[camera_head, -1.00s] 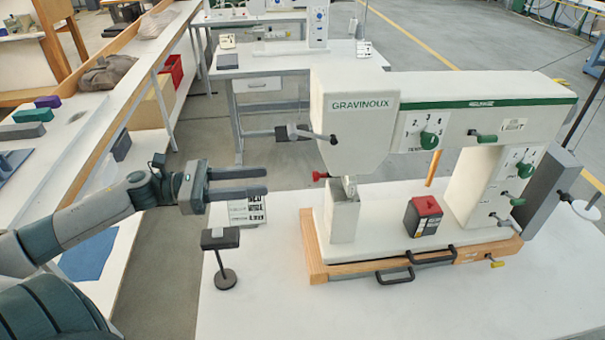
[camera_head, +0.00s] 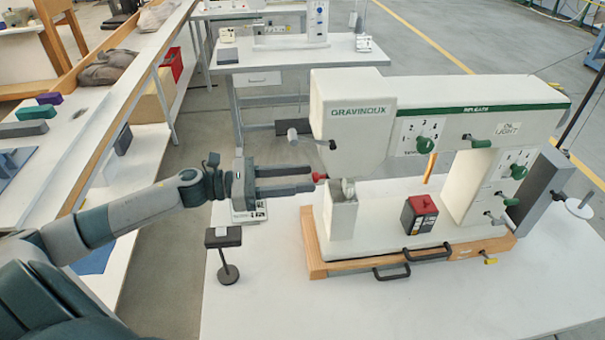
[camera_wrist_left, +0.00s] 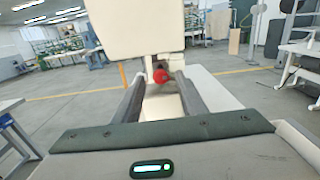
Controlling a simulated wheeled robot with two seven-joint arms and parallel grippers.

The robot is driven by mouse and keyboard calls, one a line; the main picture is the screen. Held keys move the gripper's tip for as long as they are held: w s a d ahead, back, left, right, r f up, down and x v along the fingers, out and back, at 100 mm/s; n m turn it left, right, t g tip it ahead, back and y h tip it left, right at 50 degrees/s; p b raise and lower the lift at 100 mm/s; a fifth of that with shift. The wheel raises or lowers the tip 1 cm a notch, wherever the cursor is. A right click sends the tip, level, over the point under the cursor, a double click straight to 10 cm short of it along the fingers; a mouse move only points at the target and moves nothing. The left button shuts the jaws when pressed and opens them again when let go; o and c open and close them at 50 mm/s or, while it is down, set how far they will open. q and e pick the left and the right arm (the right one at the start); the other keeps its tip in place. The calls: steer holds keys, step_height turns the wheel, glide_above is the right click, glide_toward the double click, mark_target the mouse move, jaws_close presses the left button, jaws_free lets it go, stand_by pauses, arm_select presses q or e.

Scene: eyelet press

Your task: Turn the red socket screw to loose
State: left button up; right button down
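The red socket screw (camera_head: 319,177) sticks out to the left from the lower head of the white eyelet press (camera_head: 350,125). My left gripper (camera_head: 311,178) is level with it, its fingertips right beside the screw head. In the left wrist view the red screw (camera_wrist_left: 160,76) appears between the two open fingers, near their far ends, with a gap on each side. I cannot tell whether the fingertips overlap the screw head in depth. The gripper is open and empty. My right gripper is not in view.
A grey lever (camera_head: 310,138) juts from the press head above the fingers. A small black-topped stand (camera_head: 223,238) is below my left wrist. A red-and-black box (camera_head: 419,213) sits on the press base. The front of the white table (camera_head: 300,305) is clear.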

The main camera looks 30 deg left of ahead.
arm_select(q)
steer(key=shift+w+d, duration=0.25)
steer(key=shift+d, duration=0.15)
jaws_close()
